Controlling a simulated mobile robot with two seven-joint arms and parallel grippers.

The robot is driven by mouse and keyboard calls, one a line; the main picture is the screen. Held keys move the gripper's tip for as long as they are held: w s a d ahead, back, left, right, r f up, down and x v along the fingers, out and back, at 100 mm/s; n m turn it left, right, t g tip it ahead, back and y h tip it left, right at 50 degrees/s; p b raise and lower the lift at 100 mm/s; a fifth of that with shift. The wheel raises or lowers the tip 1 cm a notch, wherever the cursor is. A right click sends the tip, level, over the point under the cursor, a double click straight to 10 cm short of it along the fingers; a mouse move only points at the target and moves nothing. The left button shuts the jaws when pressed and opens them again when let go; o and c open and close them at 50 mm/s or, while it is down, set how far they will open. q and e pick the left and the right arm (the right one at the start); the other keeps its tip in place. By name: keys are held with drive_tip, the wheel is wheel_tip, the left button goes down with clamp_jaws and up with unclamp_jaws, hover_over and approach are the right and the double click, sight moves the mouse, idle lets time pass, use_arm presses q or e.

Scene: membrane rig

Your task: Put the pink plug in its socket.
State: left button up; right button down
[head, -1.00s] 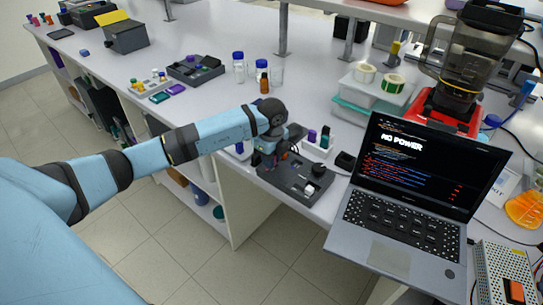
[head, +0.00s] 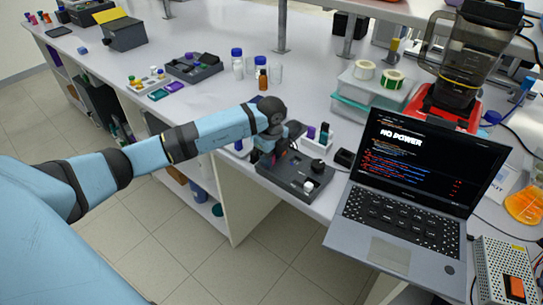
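My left arm reaches in from the left, and its gripper (head: 268,160) points down over the left part of a dark rig box (head: 313,172) at the bench's front edge. The fingers are small and partly hidden by the wrist, so I cannot tell whether they are open or shut. I cannot make out the pink plug or its socket clearly; a tiny reddish spot shows beside the fingers. A white knob-like part (head: 309,185) sits on the box's right side. My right gripper is not in view.
A laptop (head: 402,212) reading "NO POWER" stands right of the box. A white rack (head: 317,145) with purple and dark vials is just behind it. Bottles (head: 262,80) and a dark tray (head: 195,69) stand farther back. The bench's front edge is close.

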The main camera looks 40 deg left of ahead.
use_arm(q)
drive_tip(key=shift+s+f, duration=0.3)
drive_tip(key=shift+f, duration=0.15)
wheel_tip(320, 180, up, 15)
drive_tip(key=b, duration=0.1)
drive_tip(key=shift+w+f, duration=0.15)
drive_tip(key=shift+w, duration=0.05)
